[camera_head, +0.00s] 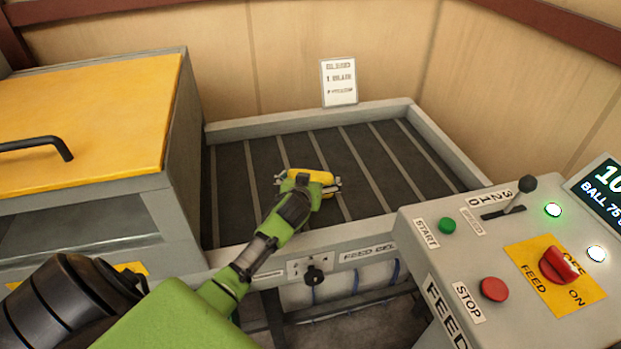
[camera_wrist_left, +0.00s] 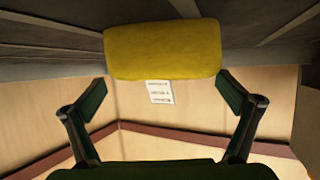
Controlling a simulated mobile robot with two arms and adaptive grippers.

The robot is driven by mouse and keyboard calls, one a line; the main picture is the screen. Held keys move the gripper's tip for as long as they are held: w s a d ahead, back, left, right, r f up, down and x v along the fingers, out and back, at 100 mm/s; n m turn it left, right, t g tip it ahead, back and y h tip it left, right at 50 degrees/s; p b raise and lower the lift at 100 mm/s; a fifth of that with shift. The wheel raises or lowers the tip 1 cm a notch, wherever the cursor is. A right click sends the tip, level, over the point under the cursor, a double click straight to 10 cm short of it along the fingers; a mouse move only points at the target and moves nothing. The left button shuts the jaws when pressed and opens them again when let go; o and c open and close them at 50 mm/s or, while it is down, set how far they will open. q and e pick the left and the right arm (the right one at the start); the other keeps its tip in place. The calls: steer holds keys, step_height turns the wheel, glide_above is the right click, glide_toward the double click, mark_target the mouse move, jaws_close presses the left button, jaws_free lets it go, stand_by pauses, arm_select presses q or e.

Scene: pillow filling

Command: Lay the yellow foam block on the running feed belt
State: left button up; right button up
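The yellow foam block (camera_head: 308,175) is over the dark feed belt (camera_head: 240,200), near its middle. I cannot tell whether its underside touches the belt. My left gripper (camera_head: 308,186) reaches over the belt's front rim, with a finger at each end of the block. The left wrist view shows the block (camera_wrist_left: 162,50) spanning between the fingertips, its ends meeting the two fingers (camera_wrist_left: 162,82). The gripper looks shut on it. My right gripper is in neither view. No frame shows whether the belt runs.
A control panel (camera_head: 415,258) with start and stop buttons and a red feed switch (camera_head: 558,264) stands at the right. A yellow-lidded cabinet (camera_head: 90,120) stands at the left. A printed sign (camera_head: 339,82) stands behind the belt. Bare belt surrounds the block.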

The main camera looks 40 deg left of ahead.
arm_select(q)
steer(key=shift+r, duration=0.3)
steer(key=shift+r+p, duration=0.6)
steer(key=b+v, duration=0.1)
steer(key=v, duration=1)
steer(key=shift+s+d, duration=0.15)
steer(key=shift+s, duration=0.3)
steer(key=shift+f, duration=0.2)
